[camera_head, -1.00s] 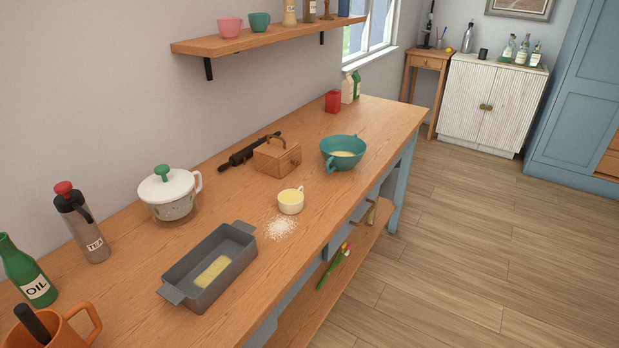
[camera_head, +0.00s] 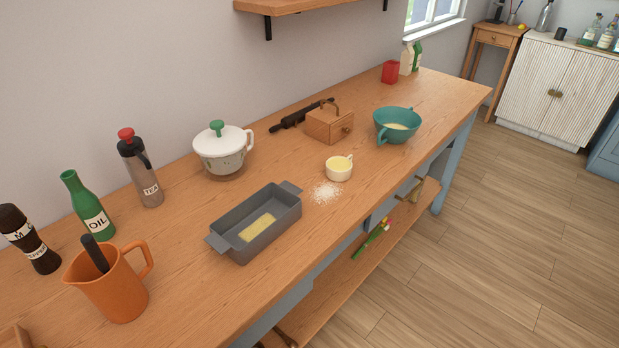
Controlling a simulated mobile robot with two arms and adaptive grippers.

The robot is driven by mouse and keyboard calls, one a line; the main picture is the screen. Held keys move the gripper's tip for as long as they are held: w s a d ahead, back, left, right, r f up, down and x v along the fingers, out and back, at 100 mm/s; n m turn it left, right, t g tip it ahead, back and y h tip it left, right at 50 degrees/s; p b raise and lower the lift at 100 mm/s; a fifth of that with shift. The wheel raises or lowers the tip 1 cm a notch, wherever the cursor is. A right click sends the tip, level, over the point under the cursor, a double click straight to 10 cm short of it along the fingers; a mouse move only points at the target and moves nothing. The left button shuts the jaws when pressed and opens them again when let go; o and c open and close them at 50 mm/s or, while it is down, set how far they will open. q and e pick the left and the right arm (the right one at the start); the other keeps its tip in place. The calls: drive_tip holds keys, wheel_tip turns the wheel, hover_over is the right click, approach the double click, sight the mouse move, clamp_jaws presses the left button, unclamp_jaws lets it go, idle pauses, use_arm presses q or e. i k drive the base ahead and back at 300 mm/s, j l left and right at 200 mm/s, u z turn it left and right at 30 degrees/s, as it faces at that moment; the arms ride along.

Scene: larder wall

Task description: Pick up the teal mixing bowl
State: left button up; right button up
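The teal mixing bowl (camera_head: 396,126) stands upright near the far right end of the wooden counter, close to its front edge. It has a handle on its near side and a pale yellow content inside. Nothing touches it that I can see. Neither of my grippers shows in the head view.
On the wooden counter (camera_head: 185,268), a wooden box (camera_head: 328,126) stands left of the bowl. A small cream cup (camera_head: 339,169) stands in front, beside spilled white powder (camera_head: 326,192). A grey baking tin (camera_head: 256,232), white lidded pot (camera_head: 222,152) and orange jug (camera_head: 112,286) stand nearer. Floor at right is clear.

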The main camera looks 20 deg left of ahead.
sight(396, 125)
drive_tip(key=i+l+u, duration=0.35)
drive_tip(key=i+l, duration=0.4)
drive_tip(key=i, duration=0.2)
